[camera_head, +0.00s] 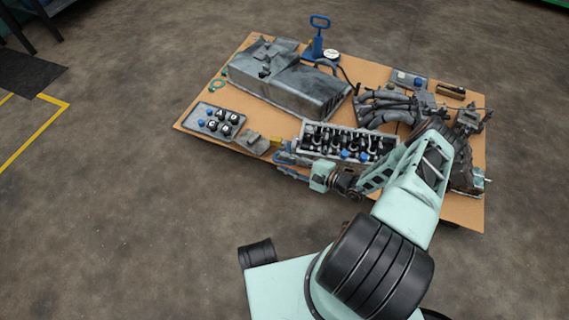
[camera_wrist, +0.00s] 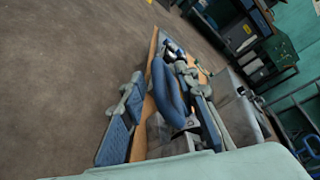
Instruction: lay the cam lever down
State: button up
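My gripper (camera_head: 298,166) is low at the front edge of the cardboard-brown table, just left of the cylinder head. In the wrist view, my gripper (camera_wrist: 162,120) has its two blue-padded fingers spread apart. A long blue piece (camera_wrist: 170,92) shows between them, nearer the right finger, with a gap to the left finger. I cannot tell whether it touches the right finger, or whether it is the cam lever. In the head view a small blue form (camera_head: 284,158) shows beside the fingertips. No cam lever can be clearly made out.
On the table (camera_head: 190,122) are a cylinder head (camera_head: 312,128), a large grey metal housing (camera_head: 285,85), a tray of black and blue caps (camera_head: 216,120), a pipe manifold (camera_head: 385,108) and a blue-handled tool (camera_head: 320,40). Clear tabletop is scarce near my gripper.

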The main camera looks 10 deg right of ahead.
jog(key=shift+w+a+f, duration=0.1)
jog(key=shift+w+a, duration=0.2)
jog(key=shift+a, duration=0.1)
grip_shut()
